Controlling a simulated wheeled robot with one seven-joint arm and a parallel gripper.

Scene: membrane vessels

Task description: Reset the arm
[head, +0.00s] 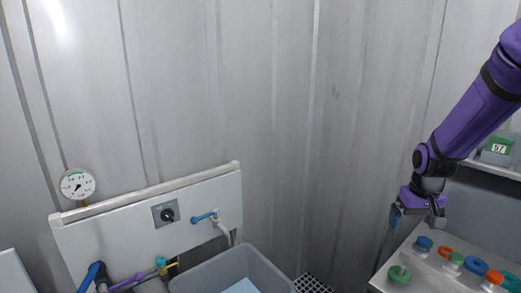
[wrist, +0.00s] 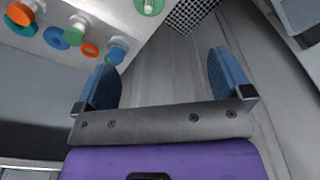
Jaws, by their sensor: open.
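My purple arm (head: 480,112) comes in from the upper right in the head view and hangs down on the right side. My gripper (head: 413,222) points down near the left end of a light bench with coloured caps. In the wrist view my gripper (wrist: 172,75) shows two blue fingers spread wide apart. Nothing is between the fingers except the grey wall or floor behind them. The left finger is close in the picture to a blue-capped piece (wrist: 116,50); I cannot tell the true gap.
The bench (head: 414,252) holds several capped pieces, among them a green one (head: 399,274) and an orange one (head: 446,252). A shelf above carries a green-labelled box (head: 496,148). A grey bin (head: 195,284) stands below a panel (head: 120,237) with a gauge (head: 77,184) and blue-handled valves. A floor grate (head: 312,284) lies between.

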